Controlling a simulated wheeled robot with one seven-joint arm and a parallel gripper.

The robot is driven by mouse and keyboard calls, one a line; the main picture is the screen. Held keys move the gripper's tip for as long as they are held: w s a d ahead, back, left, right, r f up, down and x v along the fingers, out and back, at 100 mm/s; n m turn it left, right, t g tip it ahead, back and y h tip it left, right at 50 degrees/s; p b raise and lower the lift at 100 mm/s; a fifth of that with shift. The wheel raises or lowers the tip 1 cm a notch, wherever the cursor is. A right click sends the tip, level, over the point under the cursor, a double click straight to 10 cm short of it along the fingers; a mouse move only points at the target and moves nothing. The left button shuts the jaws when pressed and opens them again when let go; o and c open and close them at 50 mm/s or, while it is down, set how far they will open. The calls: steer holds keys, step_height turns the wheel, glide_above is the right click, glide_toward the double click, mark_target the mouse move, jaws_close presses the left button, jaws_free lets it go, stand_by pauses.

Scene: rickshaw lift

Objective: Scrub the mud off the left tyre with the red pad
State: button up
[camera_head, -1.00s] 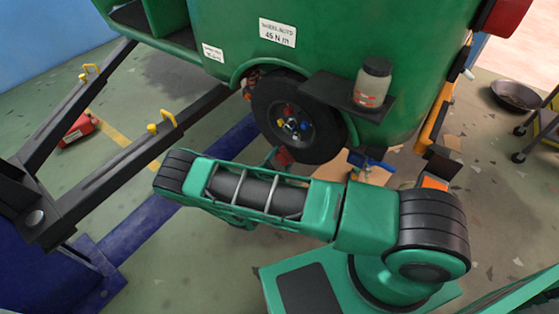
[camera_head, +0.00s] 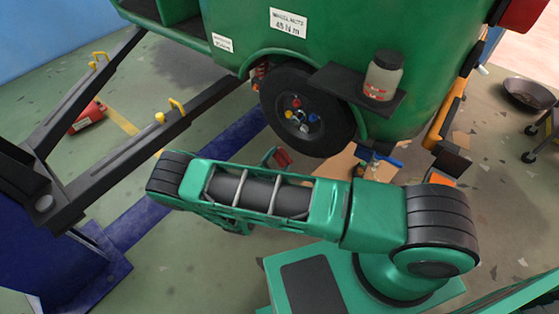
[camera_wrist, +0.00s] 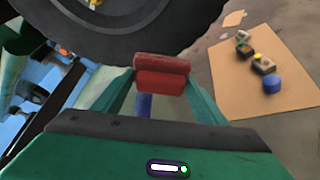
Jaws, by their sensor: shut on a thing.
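The dark left tyre (camera_head: 333,128) is on the green rickshaw's wheel, with coloured nuts at its hub. It fills the top of the wrist view (camera_wrist: 130,42). My gripper (camera_wrist: 160,84) is shut on the red pad (camera_wrist: 161,66), which lies across the fingertips just under the tyre's lower edge. In the head view the pad (camera_head: 283,157) shows at the tyre's lower left, behind my arm. Whether the pad touches the rubber, I cannot tell. I cannot make out distinct mud on the tyre. My arm hides most of the gripper in the head view.
A jar (camera_head: 383,76) stands on a dark shelf (camera_head: 345,84) beside the tyre. A brown sheet (camera_wrist: 235,85) with several small items lies on the floor. Dark lift arms (camera_head: 125,125) with yellow hooks are on the left. A pan (camera_head: 528,95) is at right.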

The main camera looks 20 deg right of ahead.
steer(key=shift+s+a, duration=0.1)
steer(key=shift+a, duration=0.05)
steer(key=shift+s+a, duration=0.8)
steer(key=shift+a, duration=0.3)
